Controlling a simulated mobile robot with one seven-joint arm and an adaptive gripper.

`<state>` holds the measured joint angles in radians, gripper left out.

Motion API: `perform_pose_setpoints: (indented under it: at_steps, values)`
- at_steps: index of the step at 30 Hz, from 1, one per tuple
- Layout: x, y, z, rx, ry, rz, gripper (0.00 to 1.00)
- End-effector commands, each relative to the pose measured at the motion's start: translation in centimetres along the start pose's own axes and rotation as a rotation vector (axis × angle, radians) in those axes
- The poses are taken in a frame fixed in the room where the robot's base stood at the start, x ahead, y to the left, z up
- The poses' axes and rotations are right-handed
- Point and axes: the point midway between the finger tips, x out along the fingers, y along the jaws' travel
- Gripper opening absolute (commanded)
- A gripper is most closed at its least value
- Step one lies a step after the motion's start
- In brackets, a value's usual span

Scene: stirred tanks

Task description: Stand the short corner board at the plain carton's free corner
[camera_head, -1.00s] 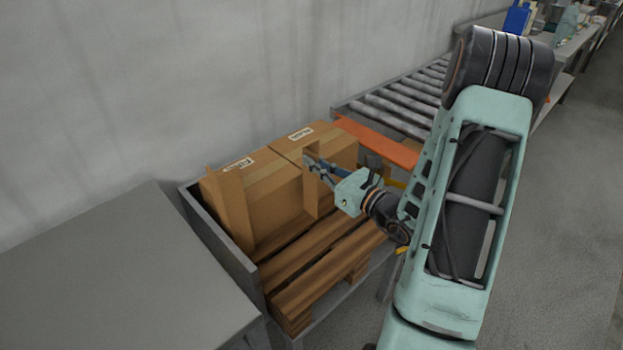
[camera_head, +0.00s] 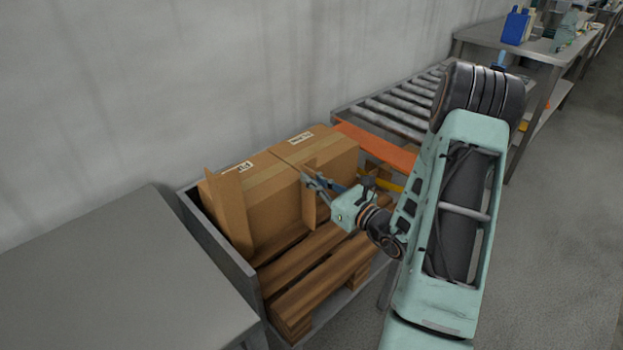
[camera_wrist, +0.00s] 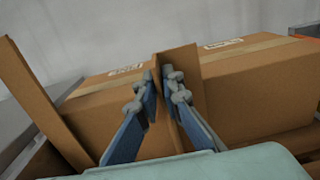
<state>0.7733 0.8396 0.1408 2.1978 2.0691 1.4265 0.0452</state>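The short corner board (camera_head: 308,204) is an upright brown L-shaped piece in front of the two cartons, near their seam. My gripper (camera_head: 312,183) is shut on one of its flanges; in the wrist view (camera_wrist: 161,78) the fingers lie on either side of that flange. The short board also shows there (camera_wrist: 188,80). The left carton (camera_head: 270,195) and right carton (camera_head: 335,155) stand side by side, each with a white label on top. I cannot tell which is the plain one. Whether the board touches a carton or the pallet is unclear.
A taller corner board (camera_head: 231,207) stands, slightly tilted, at the left carton's near left corner. The cartons sit on a wooden pallet (camera_head: 318,272) with bare slats in front. A grey side wall (camera_head: 222,250) borders it on the left. A roller conveyor (camera_head: 395,110) lies behind right.

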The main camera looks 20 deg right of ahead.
Motion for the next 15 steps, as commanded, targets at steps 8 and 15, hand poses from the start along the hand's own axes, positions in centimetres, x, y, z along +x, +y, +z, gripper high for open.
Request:
perform_pose_setpoints:
  at_steps: [8,15]
  values:
    - [-0.01,-0.01,0.06,0.0,0.0,0.0,0.22]
    - [-0.54,-0.11,0.43,0.0,0.001,-0.003,0.22]
